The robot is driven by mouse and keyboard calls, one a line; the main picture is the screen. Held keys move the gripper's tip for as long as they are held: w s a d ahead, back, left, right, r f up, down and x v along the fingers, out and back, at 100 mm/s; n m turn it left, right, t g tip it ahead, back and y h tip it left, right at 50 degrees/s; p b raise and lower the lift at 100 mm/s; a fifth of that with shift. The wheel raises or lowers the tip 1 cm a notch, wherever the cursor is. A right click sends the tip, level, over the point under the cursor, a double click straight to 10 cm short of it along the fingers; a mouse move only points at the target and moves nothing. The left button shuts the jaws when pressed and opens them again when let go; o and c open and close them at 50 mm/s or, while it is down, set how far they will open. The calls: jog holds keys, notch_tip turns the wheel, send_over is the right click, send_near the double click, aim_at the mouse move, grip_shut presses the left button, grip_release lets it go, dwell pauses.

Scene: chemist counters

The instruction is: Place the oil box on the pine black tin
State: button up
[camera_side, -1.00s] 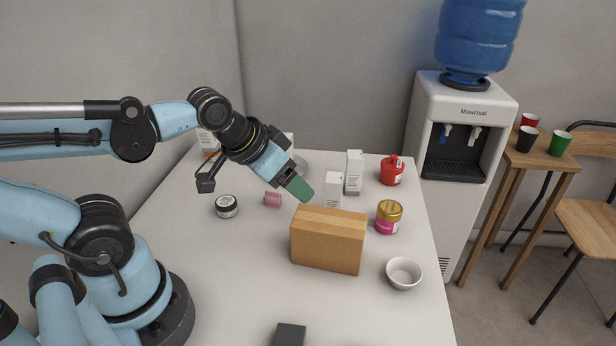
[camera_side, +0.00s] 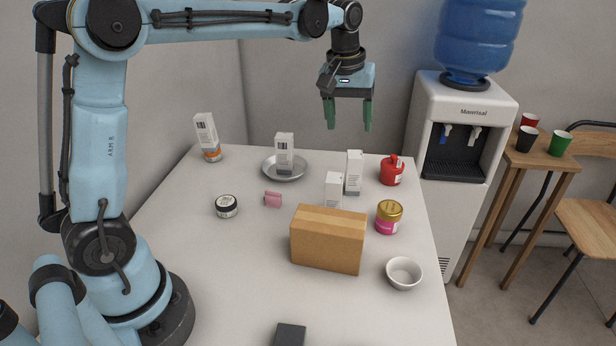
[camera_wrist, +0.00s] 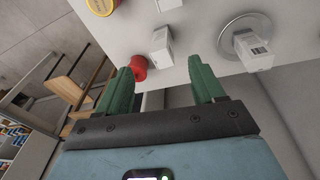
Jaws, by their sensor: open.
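Several white cartons stand on the table, and their labels are too small to tell which is the oil box: a tall carton (camera_side: 354,174), a shorter carton (camera_side: 333,190), a carton (camera_side: 284,150) on a metal plate, and an orange-banded carton (camera_side: 206,134) at the back left. A small black tin with a pale lid (camera_side: 227,206), likely the pine black tin, sits at the left. My gripper (camera_side: 349,128) is open and empty, high above the back of the table, its green fingers pointing down. In the wrist view, my gripper (camera_wrist: 160,64) has a white carton (camera_wrist: 162,46) ahead between its fingertips.
A brown cardboard box (camera_side: 327,240) stands mid-table. A red container (camera_side: 392,171), a gold-lidded pink jar (camera_side: 389,217) and a white bowl (camera_side: 404,272) are at the right. A pink item (camera_side: 273,199) lies near the tin. The metal plate (camera_side: 268,167) is at the back.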

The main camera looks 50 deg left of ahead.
aim_at(354, 170)
jog(key=w+f, duration=0.1)
jog(key=w+a+f+n+g, duration=0.1)
jog(key=w, duration=0.1)
jog(key=w+a+f+n, duration=0.1)
jog(key=shift+w+f+g, duration=0.15)
jog(key=shift+w+g, duration=0.15)
jog(key=shift+w+a+f+n, duration=0.1)
jog(key=shift+w+f+n, duration=0.1)
jog(key=shift+f+n, duration=0.15)
notch_tip(354, 170, down, 12)
jog(key=c, duration=1.1)
